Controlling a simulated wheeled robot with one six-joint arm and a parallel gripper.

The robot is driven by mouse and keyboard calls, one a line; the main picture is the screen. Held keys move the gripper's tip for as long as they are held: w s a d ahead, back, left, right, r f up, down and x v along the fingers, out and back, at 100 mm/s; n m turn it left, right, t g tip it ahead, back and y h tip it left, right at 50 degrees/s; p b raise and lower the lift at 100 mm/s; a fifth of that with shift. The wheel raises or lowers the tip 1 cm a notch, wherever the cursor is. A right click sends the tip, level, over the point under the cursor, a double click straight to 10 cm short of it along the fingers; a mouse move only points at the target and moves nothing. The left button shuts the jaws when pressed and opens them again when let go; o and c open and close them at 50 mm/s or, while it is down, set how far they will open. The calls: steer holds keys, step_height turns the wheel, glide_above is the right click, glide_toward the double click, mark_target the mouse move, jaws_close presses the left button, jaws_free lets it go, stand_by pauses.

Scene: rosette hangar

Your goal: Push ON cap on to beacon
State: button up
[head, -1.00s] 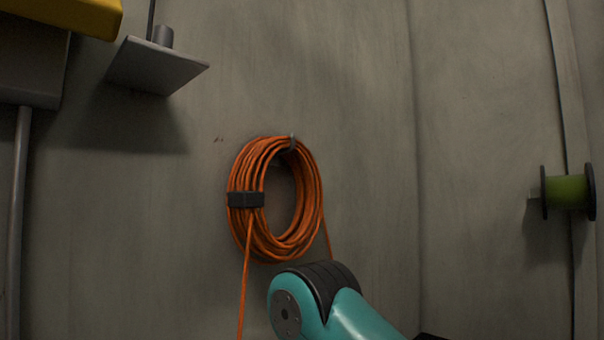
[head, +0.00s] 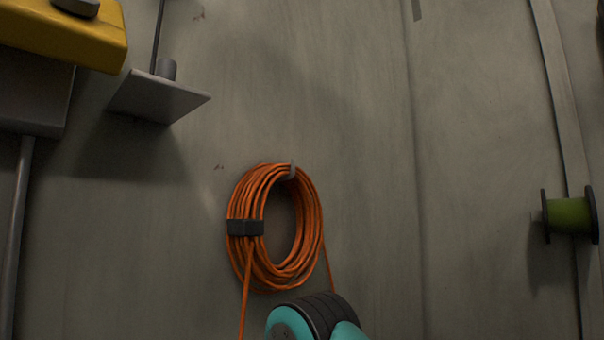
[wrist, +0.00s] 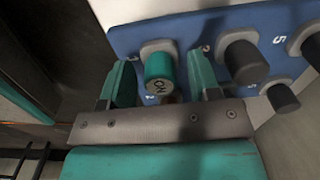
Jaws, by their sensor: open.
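The ON cap (wrist: 159,70) shows in the wrist view as a green cylinder with "ON" on its grey end face. It sits in a grey collar on a blue numbered panel (wrist: 187,33). My gripper (wrist: 163,80) is open, with one teal finger on each side of the cap. I cannot tell whether either finger touches it. The gripper is out of the head view, where only a teal and black part of my arm shows at the bottom. I cannot make out a beacon for certain in either view.
Black knobs (wrist: 242,60) stand on the panel right of the cap. In the head view, a grey bracket plate (head: 150,98) with a short post juts from the wall beside a yellow box (head: 75,38). An orange cable coil (head: 240,255) and a green spool (head: 569,215) hang there.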

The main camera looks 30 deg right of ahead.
steer(key=shift+p, duration=0.3)
jaws_close()
steer(key=shift+r, duration=0.1)
steer(key=shift+r+p, duration=2.95)
steer(key=shift+p, duration=0.25)
steer(key=shift+w, duration=0.1)
steer(key=w+d+r, duration=0.3)
steer(key=w+d, duration=0.1)
steer(key=w+d+r, duration=0.4)
steer(key=w+d, duration=0.1)
steer(key=w+d+r, duration=0.3)
steer(key=w+d, duration=0.2)
steer(key=shift+w+r, duration=0.15)
steer(key=shift+r, duration=0.25)
steer(key=shift+f, duration=2.8)
